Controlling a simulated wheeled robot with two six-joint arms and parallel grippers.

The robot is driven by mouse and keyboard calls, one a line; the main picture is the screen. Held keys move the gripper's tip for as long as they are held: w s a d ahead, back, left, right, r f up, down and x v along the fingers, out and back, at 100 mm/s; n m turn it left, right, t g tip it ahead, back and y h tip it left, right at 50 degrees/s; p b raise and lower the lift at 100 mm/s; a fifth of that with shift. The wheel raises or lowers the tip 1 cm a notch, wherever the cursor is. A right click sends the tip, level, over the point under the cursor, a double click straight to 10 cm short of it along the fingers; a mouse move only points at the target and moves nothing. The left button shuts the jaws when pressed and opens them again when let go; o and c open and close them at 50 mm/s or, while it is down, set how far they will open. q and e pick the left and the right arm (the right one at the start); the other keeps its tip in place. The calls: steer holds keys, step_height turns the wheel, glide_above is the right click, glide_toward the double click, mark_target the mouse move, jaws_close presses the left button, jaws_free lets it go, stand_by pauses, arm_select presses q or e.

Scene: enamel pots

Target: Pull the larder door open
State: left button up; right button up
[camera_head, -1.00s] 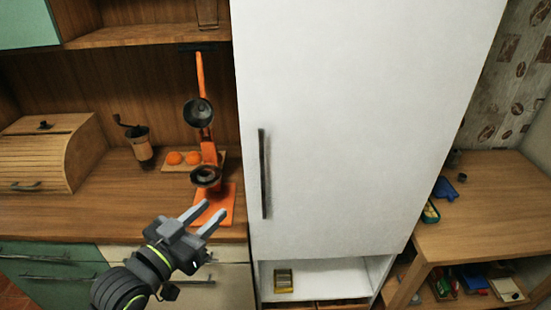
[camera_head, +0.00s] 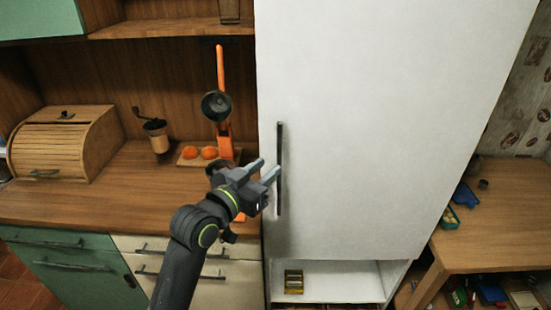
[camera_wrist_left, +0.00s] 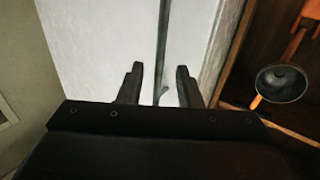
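The larder door (camera_head: 370,110) is a tall white panel, closed over the cabinet. It has a dark vertical bar handle (camera_head: 280,168) near its left edge. My left gripper (camera_head: 267,168) is open, just left of the handle's lower half. In the left wrist view the open fingers (camera_wrist_left: 158,85) stand on either side of the line of the handle (camera_wrist_left: 163,40), which runs up between and beyond them. I cannot tell whether the fingertips have reached it. My right gripper is not in view.
An orange citrus press (camera_head: 222,110) stands on the wooden counter (camera_head: 110,200) behind my left gripper. A coffee grinder (camera_head: 158,138) and a bread box (camera_head: 65,145) are further left. An open lower compartment (camera_head: 340,280) holds a small yellowish box (camera_head: 293,281). A wooden table (camera_head: 500,225) stands at right.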

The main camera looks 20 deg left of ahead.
mark_target(278, 159)
arm_select(q)
steer(key=shift+p+x, duration=0.35)
steer(key=shift+x, duration=1.95)
jaws_close()
